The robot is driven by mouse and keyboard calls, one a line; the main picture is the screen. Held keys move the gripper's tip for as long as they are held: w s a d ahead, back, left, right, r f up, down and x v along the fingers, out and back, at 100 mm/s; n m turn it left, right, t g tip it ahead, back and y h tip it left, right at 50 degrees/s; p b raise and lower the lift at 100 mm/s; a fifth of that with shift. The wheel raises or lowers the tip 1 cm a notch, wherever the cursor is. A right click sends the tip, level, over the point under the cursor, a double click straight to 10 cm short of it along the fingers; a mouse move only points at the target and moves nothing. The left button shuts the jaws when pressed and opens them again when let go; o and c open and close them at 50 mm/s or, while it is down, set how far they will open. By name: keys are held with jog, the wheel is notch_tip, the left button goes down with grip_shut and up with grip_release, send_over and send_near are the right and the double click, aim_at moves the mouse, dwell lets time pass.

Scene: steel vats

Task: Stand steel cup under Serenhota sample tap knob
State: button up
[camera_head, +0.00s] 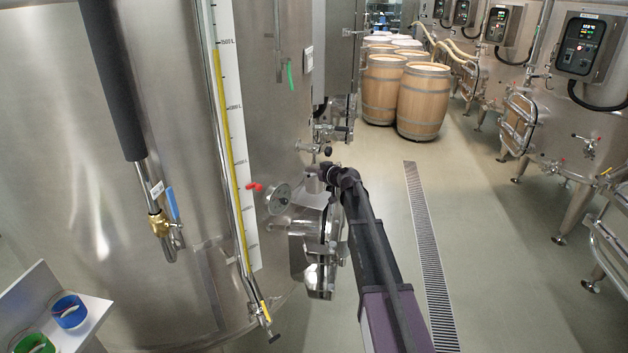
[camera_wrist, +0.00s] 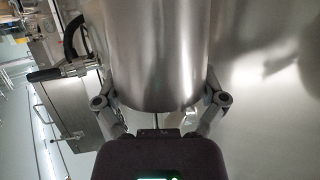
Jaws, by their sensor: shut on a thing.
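A steel cup (camera_wrist: 156,50) fills the top middle of the wrist view. My gripper (camera_wrist: 159,100) is shut on it, with one finger on each side of its wall. In the head view my gripper (camera_head: 326,174) is at the far end of my arm, close to the vat wall. A small steel shape (camera_head: 312,185) beside it looks like the cup. Just above is a small tap with a black knob (camera_head: 328,151) on the vat. A black-handled steel fitting (camera_wrist: 72,68) shows left of the cup in the wrist view. I cannot read the name Serenhota anywhere.
Barrels (camera_head: 423,100) stand at the back. More vats line the right. The floor around the drain grate (camera_head: 425,240) is clear.

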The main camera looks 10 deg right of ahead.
aim_at(314, 180)
jog(key=shift+w+f, duration=0.2)
jog(key=shift+w, duration=0.3)
jog(key=shift+s+f+b, duration=0.1)
jog(key=shift+f+b, duration=1.55)
jog(key=shift+b, duration=0.15)
jog(key=shift+f, duration=0.2)
jog(key=o, duration=0.8)
jog(key=shift+r, duration=0.1)
jog(key=shift+o, duration=0.2)
jog(key=shift+r, duration=0.1)
jog(key=shift+s+d+r, duration=0.1)
jog(key=shift+s+r, duration=0.05)
jog(key=p+v, duration=0.3)
jog(key=v, duration=0.8)
jog(key=shift+s+d+p, duration=0.2)
jog(key=shift+s+p, duration=0.1)
jog(key=shift+a, duration=0.1)
